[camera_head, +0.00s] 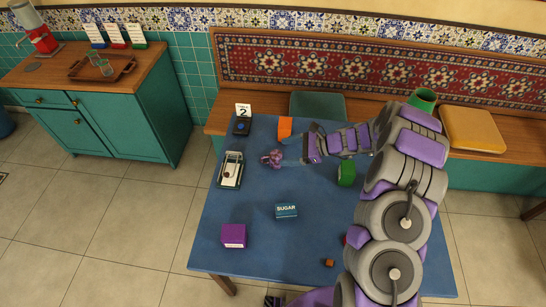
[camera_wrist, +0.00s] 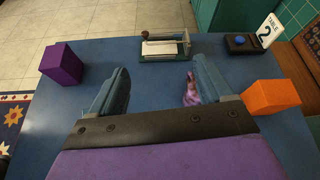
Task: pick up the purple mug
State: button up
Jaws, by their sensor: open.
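A small pinkish-purple object (camera_head: 271,158), which looks like the purple mug, stands on the blue table just left of my gripper (camera_head: 286,151). In the wrist view the same mug (camera_wrist: 190,92) shows as a narrow strip against the inner side of the right finger, which hides part of it. I cannot tell whether the finger touches it. My gripper (camera_wrist: 160,68) is open, with its two blue fingers wide apart and blue tabletop between them.
An orange box (camera_head: 285,127) is close behind the gripper. A tray-like device (camera_head: 231,170) and a table-number stand (camera_head: 243,110) are at the left. A purple box (camera_head: 233,236), sugar box (camera_head: 286,211) and green object (camera_head: 346,174) stand apart. The front-middle table is mostly clear.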

aim_at(279, 156)
jog(key=w+d+f+m+t, duration=0.1)
jog(key=f, duration=0.2)
jog(key=w+d+f+m+t, duration=0.1)
jog(key=w+d+f+m, duration=0.1)
jog(key=f, duration=0.2)
jog(key=w+d+f+m+t+p, duration=0.1)
jog(key=f+m, duration=0.1)
jog(key=f, duration=0.1)
jog(key=shift+w+d+f, duration=0.15)
jog(key=shift+w+d, duration=0.2)
jog(key=b+x, duration=0.1)
jog(key=x, duration=0.5)
jog(key=shift+w, duration=0.1)
jog(key=shift+w+b+x, duration=0.15)
jog(key=shift+b+x, duration=0.3)
jog(key=shift+x, duration=1)
jog(key=shift+w+b+x, duration=0.15)
jog(key=shift+b+x, duration=0.25)
jog(key=shift+x, duration=1.1)
jog(key=shift+d, duration=0.1)
jog(key=c, duration=1)
jog(key=shift+r, duration=0.25)
